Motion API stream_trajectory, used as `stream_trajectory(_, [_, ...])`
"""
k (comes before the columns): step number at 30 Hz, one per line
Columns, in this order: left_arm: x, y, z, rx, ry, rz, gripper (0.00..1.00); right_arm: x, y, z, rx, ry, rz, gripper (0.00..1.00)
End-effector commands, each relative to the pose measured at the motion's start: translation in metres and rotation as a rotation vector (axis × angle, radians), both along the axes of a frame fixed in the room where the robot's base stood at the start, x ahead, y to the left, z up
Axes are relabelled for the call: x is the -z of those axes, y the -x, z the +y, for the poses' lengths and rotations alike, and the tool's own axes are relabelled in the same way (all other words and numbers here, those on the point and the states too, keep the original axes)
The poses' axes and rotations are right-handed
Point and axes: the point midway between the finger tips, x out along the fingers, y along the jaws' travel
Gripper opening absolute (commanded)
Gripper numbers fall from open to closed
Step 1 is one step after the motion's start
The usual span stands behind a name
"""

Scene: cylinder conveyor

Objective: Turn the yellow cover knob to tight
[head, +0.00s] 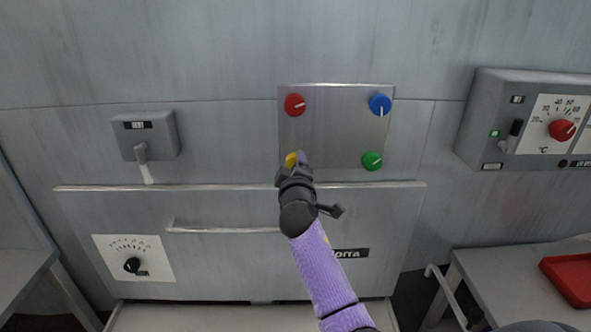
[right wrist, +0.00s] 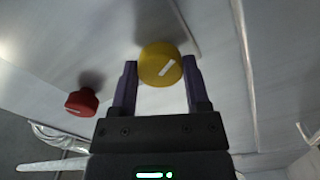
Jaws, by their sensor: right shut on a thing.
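My left gripper is not in view.
A red knob (head: 295,105), a blue knob (head: 380,104) and a green knob (head: 372,161) are on the same plate. A rail (head: 380,185) runs just below it. A lever box (head: 146,134) is at left and a dial box (head: 530,120) at right.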

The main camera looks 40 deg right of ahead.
Motion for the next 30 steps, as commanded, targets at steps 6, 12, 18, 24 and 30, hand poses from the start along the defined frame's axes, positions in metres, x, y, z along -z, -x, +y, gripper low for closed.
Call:
stream_trajectory(6, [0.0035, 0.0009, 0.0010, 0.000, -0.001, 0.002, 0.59, 0.0026, -0.0002, 0.0006, 0.000, -0.115, -0.091, 0.01])
stream_trajectory(12, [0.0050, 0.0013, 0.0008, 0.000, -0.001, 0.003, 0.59, 0.0026, -0.0002, 0.0007, 0.000, -0.186, -0.149, 0.01])
stream_trajectory(18, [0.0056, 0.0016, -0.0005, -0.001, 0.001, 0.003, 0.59, 0.0021, 0.0000, 0.0003, 0.001, -0.220, -0.180, 0.01])
stream_trajectory(24, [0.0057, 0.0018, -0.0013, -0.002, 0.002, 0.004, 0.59, 0.0021, 0.0000, 0.0003, 0.001, -0.231, -0.190, 0.01])
stream_trajectory(30, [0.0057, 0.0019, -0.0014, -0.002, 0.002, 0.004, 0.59, 0.0021, 0.0000, 0.0003, 0.001, -0.232, -0.189, 0.01])
